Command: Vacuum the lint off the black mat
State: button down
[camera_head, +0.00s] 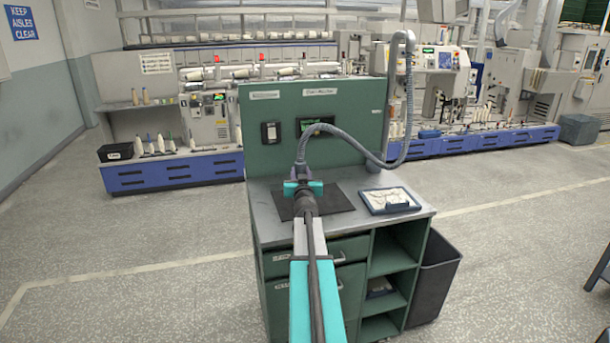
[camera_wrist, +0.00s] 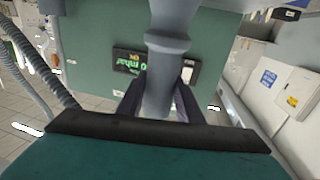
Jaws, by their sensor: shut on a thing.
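The black mat (camera_head: 342,204) lies flat on the grey top of the green workstation, partly hidden behind my arm and gripper. I cannot make out any lint on it at this size. My gripper (camera_head: 303,184) is over the left part of the mat, shut on the grey vacuum nozzle (camera_wrist: 165,45) at the end of the ribbed hose (camera_head: 348,138). In the wrist view the nozzle stands between my two dark fingers (camera_wrist: 158,100). The nozzle's mouth is hidden, so I cannot tell whether it touches the mat.
A shallow tray (camera_head: 390,200) with pale contents sits right of the mat. The hose loops up to a post (camera_head: 409,80) at the right. A green back panel (camera_head: 345,105) with a small display (camera_head: 314,126) stands behind. A dark bin (camera_head: 435,280) is beside the workstation.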

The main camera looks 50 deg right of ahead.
aim_at(296, 163)
jog(key=shift+w+a+b, duration=0.35)
jog(key=shift+w+a, duration=0.2)
jog(key=shift+a, duration=0.15)
jog(key=shift+r, duration=0.15)
dwell(0.6)
jog(key=shift+r+p, duration=2.9)
jog(key=shift+p, duration=0.25)
jog(key=shift+w, duration=0.1)
